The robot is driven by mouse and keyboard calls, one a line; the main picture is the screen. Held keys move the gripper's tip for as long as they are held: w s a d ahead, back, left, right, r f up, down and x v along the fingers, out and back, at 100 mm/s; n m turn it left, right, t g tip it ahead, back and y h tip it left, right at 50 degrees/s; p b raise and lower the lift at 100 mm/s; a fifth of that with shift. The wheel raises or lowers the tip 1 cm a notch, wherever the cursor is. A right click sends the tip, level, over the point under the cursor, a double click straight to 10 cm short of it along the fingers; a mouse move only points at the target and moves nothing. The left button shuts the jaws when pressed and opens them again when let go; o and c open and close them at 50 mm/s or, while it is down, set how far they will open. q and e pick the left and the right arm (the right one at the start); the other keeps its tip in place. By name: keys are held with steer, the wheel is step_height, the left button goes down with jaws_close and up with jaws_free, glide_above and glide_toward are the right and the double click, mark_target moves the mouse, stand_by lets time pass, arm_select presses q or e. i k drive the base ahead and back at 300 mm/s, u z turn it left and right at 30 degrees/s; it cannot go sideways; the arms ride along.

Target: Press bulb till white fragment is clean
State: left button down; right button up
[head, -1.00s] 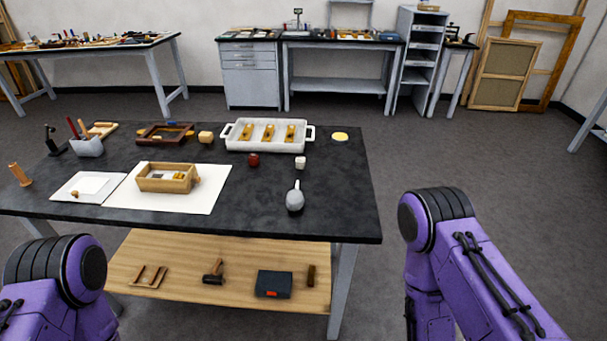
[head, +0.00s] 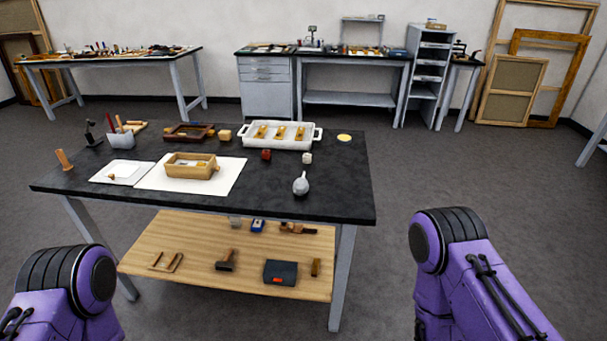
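A grey rubber bulb (head: 300,183) with a narrow nozzle stands near the front right of the dark tabletop. A small white block (head: 307,158), which may be the white fragment, sits behind it, right of a dark red piece (head: 266,155). A white tray (head: 312,140) with handles holds gilded pieces (head: 281,132) at the back. Pale bits lie inside a wooden box (head: 190,172), too small to make out. My purple arms show at the lower left and lower right, away from the table. Neither gripper is in view.
The black worktable (head: 345,205) has a wooden lower shelf (head: 190,250) with tools and a dark box (head: 281,272). A white sheet (head: 228,187) lies under the wooden box. A yellow disc (head: 344,138) lies at the back right. Floor right of the table is clear.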

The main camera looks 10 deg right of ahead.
mark_target(301, 185)
steer(key=z, duration=1.05)
steer(key=i, duration=0.4)
steer(key=u, duration=0.05)
